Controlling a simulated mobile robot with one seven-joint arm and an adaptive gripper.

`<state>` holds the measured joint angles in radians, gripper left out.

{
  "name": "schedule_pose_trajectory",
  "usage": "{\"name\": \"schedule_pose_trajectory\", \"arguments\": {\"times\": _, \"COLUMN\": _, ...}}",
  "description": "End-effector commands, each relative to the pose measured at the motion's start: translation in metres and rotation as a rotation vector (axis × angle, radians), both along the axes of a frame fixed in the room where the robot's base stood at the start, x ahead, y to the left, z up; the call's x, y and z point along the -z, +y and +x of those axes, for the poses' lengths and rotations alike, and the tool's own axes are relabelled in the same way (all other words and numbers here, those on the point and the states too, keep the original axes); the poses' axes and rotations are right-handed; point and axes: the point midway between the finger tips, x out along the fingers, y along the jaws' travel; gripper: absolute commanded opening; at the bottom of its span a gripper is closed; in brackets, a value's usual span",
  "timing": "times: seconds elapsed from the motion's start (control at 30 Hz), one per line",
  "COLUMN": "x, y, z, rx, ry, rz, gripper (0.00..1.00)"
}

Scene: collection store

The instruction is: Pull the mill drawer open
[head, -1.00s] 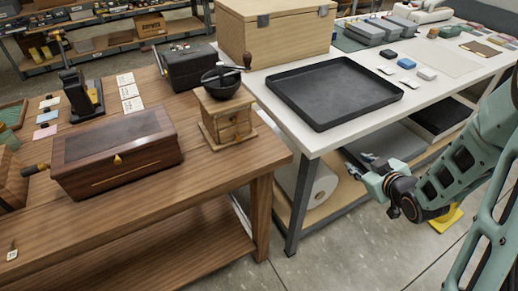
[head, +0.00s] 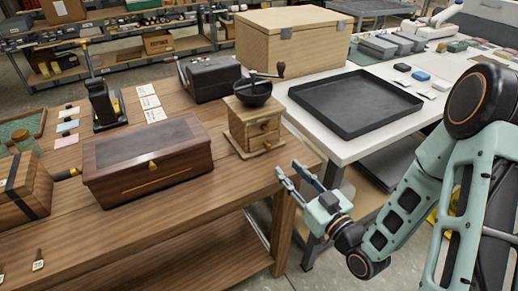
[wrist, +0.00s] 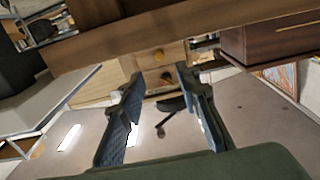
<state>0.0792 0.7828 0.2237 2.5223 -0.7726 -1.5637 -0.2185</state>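The wooden mill (head: 240,122) stands on the brown table near its right corner, with a dark bowl (head: 256,92) and a crank on top. Its front has two small round knobs, an upper one (head: 265,125) and a lower one (head: 267,146). The front looks flush, with no visible drawer gap. My gripper (head: 287,168) is open and empty, in front of the mill and apart from it, close to the table's corner. In the wrist view the mill (wrist: 178,52) appears upside down beyond my open fingers (wrist: 160,74), with its knobs roughly between them.
A long dark wooden box (head: 150,165) lies left of the mill. A black machine (head: 212,77) stands behind it. Right of it, the white table holds a black tray (head: 352,108) and a large wooden chest (head: 265,45). The floor in front is clear.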

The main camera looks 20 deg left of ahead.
Motion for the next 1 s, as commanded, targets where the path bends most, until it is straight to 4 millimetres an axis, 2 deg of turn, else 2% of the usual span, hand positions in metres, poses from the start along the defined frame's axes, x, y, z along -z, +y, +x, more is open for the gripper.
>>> {"name": "schedule_pose_trajectory", "arguments": {"times": 0.97, "x": 0.003, "y": 0.021, "z": 0.018, "rx": 0.002, "ry": -0.006, "rz": 0.004, "gripper": 0.3}}
{"name": "schedule_pose_trajectory", "arguments": {"times": 1.0, "x": 0.0, "y": 0.03, "z": 0.024, "rx": -0.002, "ry": -0.005, "rz": 0.004, "gripper": 0.3}}
